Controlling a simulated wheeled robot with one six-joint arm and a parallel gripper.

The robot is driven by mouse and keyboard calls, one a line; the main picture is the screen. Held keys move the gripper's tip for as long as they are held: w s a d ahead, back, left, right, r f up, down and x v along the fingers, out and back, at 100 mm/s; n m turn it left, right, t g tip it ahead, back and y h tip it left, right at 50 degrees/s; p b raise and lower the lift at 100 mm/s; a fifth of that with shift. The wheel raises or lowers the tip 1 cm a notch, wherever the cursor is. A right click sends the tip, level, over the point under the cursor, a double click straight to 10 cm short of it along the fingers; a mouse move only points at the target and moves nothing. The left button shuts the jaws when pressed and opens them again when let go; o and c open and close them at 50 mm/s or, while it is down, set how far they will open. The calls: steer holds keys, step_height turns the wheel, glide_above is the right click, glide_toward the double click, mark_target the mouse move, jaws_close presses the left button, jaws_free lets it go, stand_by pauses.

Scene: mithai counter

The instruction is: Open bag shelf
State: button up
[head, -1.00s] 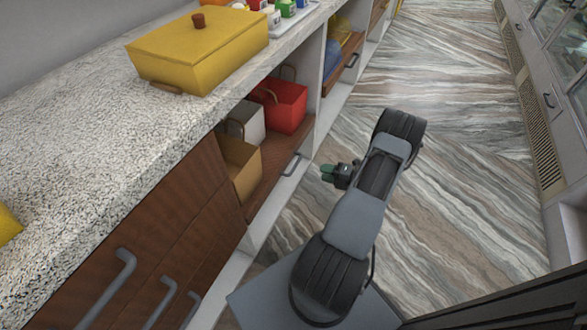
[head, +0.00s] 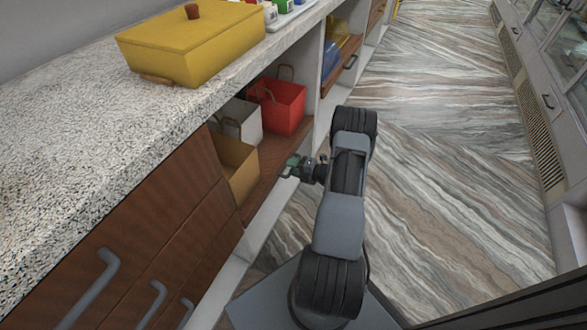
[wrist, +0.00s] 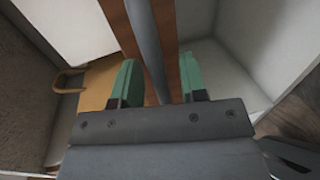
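The bag shelf (head: 268,180) is a brown wooden pull-out in an open bay under the counter. On it stand a red bag (head: 287,112), a white bag (head: 249,124) and a tan bag (head: 238,172). Its grey bar handle (wrist: 146,45) runs between the two green fingers of my gripper (wrist: 160,65) in the wrist view. The fingers are apart, with a gap on each side of the bar. In the head view my gripper (head: 294,167) is at the shelf's front and partly covers the handle.
A yellow lidded box (head: 190,45) sits on the speckled counter (head: 80,150) above. Wooden drawers (head: 140,255) with grey handles are at the lower left. Another bay (head: 343,50) lies farther along. The marbled floor (head: 440,160) to the right is clear.

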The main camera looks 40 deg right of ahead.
jaws_close()
stand_by(0.4)
